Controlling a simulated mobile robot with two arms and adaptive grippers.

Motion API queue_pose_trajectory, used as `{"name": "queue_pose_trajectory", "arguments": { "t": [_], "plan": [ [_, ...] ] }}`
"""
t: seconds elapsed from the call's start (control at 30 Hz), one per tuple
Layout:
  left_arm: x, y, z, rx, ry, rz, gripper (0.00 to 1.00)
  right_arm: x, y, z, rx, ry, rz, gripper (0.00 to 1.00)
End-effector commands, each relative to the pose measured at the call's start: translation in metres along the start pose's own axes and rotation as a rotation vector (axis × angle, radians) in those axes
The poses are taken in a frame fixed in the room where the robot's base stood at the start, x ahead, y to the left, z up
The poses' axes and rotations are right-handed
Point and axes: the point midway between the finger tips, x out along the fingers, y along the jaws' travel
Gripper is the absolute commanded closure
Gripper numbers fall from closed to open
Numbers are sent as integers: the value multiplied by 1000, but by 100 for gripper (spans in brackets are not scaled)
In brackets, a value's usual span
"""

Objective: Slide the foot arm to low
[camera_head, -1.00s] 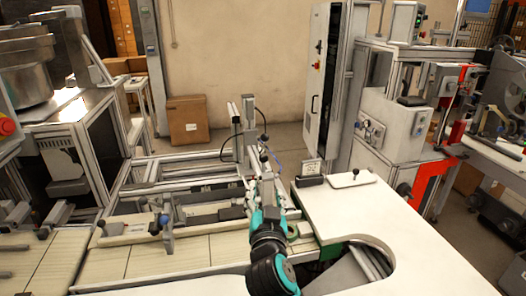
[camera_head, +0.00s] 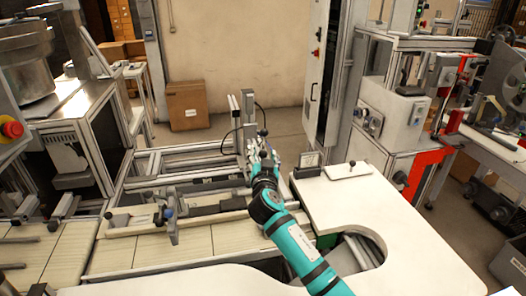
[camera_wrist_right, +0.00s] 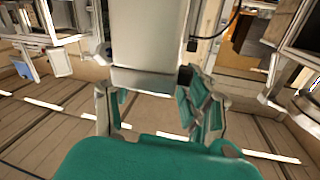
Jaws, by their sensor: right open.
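An upright metal post (camera_head: 249,118) with a dark cable stands at the far end of the conveyor frame in the head view. I cannot tell for sure which part of it is the foot arm. My right gripper (camera_head: 262,154) is at the lower part of this post, on its near right side. In the right wrist view, the gripper (camera_wrist_right: 150,92) is open, with a finger at each side of a pale grey upright block (camera_wrist_right: 150,45). A small dark piece sits by the right finger. Whether the fingers touch the block is unclear. My left gripper is not in view.
A white worktop (camera_head: 425,235) with a rounded cutout lies to the right of my arm. Pale conveyor slats (camera_head: 130,254) and a guide with blue-tipped levers lie to the left.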

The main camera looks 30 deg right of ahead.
Motion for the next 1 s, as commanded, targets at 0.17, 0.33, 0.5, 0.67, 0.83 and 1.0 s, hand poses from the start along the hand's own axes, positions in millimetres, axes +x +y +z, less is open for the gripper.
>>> {"name": "queue_pose_trajectory", "arguments": {
  "t": [0.17,0.33,0.5,0.67,0.83,1.0],
  "plan": [
    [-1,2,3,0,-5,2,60,5,0,0,-1,0,0,51],
    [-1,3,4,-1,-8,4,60,5,0,0,-1,1,0,51],
    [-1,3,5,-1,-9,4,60,5,0,0,-1,0,0,71],
    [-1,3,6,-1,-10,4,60,4,0,0,-1,0,0,92],
    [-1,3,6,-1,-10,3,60,4,0,0,-1,0,0,100],
    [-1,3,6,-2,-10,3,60,4,0,0,-1,0,0,100]
  ]
}}
